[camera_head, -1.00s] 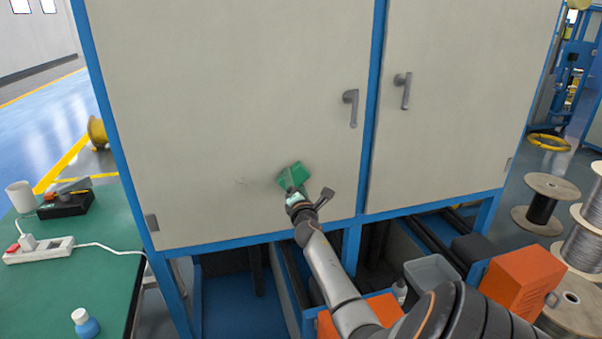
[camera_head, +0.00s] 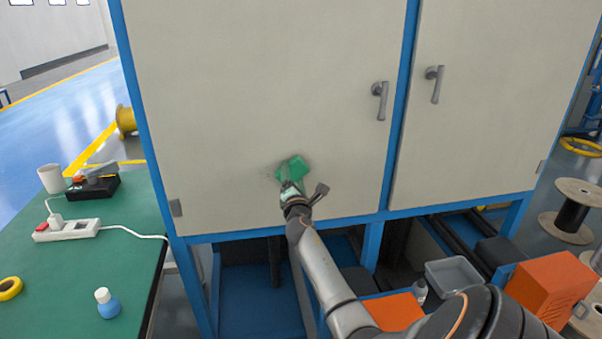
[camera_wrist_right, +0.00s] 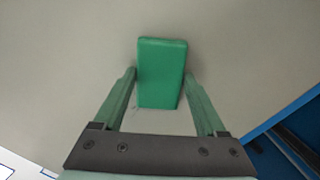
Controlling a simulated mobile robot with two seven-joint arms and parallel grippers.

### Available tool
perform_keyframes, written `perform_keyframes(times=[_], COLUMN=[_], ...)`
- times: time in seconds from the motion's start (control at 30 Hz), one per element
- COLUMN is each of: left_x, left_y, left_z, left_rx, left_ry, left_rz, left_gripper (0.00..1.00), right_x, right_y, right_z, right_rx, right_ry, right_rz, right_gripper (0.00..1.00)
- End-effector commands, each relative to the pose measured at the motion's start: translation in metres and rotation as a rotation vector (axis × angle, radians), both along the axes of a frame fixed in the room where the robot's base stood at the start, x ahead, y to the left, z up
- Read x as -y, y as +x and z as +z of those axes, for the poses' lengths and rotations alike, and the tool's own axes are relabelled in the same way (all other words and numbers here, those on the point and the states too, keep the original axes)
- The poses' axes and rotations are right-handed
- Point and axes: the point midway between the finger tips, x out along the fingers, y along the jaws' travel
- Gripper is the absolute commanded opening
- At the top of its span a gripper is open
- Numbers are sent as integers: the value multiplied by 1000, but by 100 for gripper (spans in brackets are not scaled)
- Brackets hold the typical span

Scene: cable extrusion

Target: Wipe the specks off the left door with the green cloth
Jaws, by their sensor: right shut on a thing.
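The left door (camera_head: 250,105) is a large pale panel in a blue frame, shut, with a grey handle at its right side. My right gripper (camera_head: 291,182) is shut on the green cloth (camera_head: 294,168), at the lower middle of this door. In the right wrist view the cloth (camera_wrist_right: 162,72) looks like a folded pad between the two fingers, against or very near the door face. A few faint dark specks (camera_head: 270,174) show just left of the cloth. The cloth and gripper hide the door behind them. My left gripper is not in view.
The right door (camera_head: 490,100) is beside it. A green table (camera_head: 60,275) at left holds a mug (camera_head: 52,179), a power strip (camera_head: 66,230), a blue bottle (camera_head: 107,304) and yellow tape (camera_head: 9,288). A grey bin (camera_head: 456,275) and orange box (camera_head: 550,285) stand at lower right.

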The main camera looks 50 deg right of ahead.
Motion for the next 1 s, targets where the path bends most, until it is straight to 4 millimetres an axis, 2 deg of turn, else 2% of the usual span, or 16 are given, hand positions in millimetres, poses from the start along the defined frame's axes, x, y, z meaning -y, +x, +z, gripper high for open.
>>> perform_keyframes(times=[0.77, 1.0], left_x=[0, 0], left_y=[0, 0], left_z=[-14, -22], left_rx=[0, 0], left_ry=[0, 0], left_rz=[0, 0], left_gripper=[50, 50], right_x=[-30, -46], right_y=[27, 38], right_z=[-1, -1], right_rx=[-1, 0], right_ry=[1, 1], right_rz=[-3, -4], right_gripper=[29, 29])
